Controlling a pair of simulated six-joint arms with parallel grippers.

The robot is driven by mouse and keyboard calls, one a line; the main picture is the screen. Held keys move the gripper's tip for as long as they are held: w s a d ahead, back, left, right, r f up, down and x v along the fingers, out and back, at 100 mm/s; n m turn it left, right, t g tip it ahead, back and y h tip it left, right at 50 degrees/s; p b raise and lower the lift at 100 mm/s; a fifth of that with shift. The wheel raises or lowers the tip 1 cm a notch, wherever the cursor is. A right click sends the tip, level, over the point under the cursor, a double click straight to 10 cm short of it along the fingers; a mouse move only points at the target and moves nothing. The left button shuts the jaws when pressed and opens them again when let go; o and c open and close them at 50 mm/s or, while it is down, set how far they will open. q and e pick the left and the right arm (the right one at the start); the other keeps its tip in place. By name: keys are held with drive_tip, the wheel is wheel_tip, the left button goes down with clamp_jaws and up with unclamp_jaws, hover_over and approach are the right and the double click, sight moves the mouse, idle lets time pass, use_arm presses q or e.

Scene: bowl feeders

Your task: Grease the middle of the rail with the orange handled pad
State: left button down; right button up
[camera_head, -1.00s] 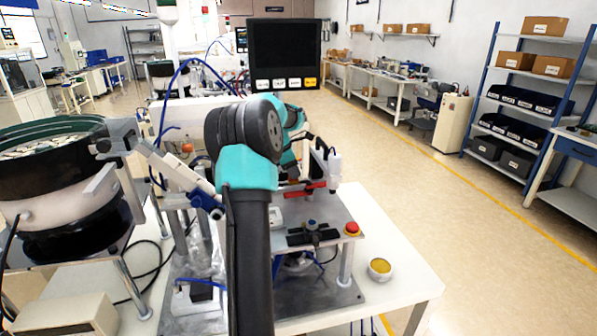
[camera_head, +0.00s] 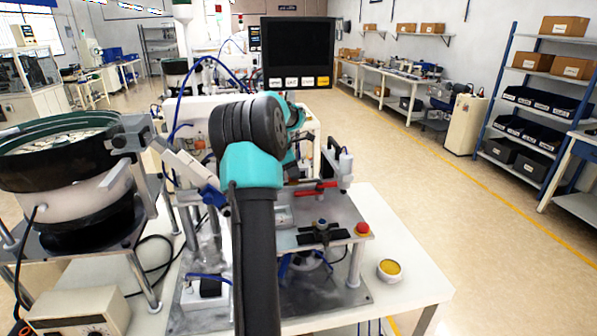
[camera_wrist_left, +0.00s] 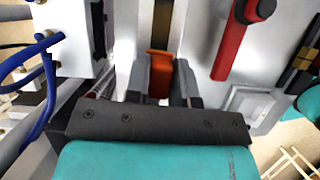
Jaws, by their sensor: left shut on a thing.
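My left gripper (camera_wrist_left: 160,82) is shut on the orange handle of the pad (camera_wrist_left: 159,86), seen in the left wrist view. The handle's top stands between the two dark fingers; the pad's underside is hidden. Just beyond the fingertips, a narrow brown-gold strip (camera_wrist_left: 163,18), seemingly the rail, runs away between pale metal sides. I cannot tell whether the pad touches it. In the head view my left arm hides its gripper and the pad. A small round tub of yellow grease (camera_head: 390,268) stands on the white table at the right. My right gripper is not in view.
A red bar (camera_wrist_left: 231,45) lies close to the right of the gripper; it also shows in the head view (camera_head: 316,189). Blue tubing (camera_wrist_left: 40,75) loops at the left. A black bowl feeder (camera_head: 55,165) stands left, and a red button (camera_head: 362,229) sits at the station's front right.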

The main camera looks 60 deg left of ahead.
use_arm(q)
drive_tip(key=shift+s, duration=0.2)
drive_tip(key=shift+s+a+f, duration=0.1)
drive_tip(key=shift+s+a, duration=0.1)
drive_tip(key=shift+s, duration=0.6)
drive_tip(key=shift+s+a+f, duration=0.1)
drive_tip(key=shift+s+a, duration=0.1)
drive_tip(key=shift+s, duration=0.55)
drive_tip(key=shift+s, duration=0.15)
drive_tip(key=shift+s+a, duration=0.25)
drive_tip(key=shift+s, duration=0.55)
drive_tip(key=shift+s+a, duration=0.2)
drive_tip(key=shift+s, duration=0.6)
drive_tip(key=shift+r, duration=0.25)
drive_tip(key=shift+w, duration=0.1)
drive_tip(key=shift+w, duration=0.1)
drive_tip(key=shift+w+d, duration=0.2)
drive_tip(key=shift+w, duration=0.6)
drive_tip(key=shift+w+d, duration=0.2)
drive_tip(key=shift+w, duration=0.55)
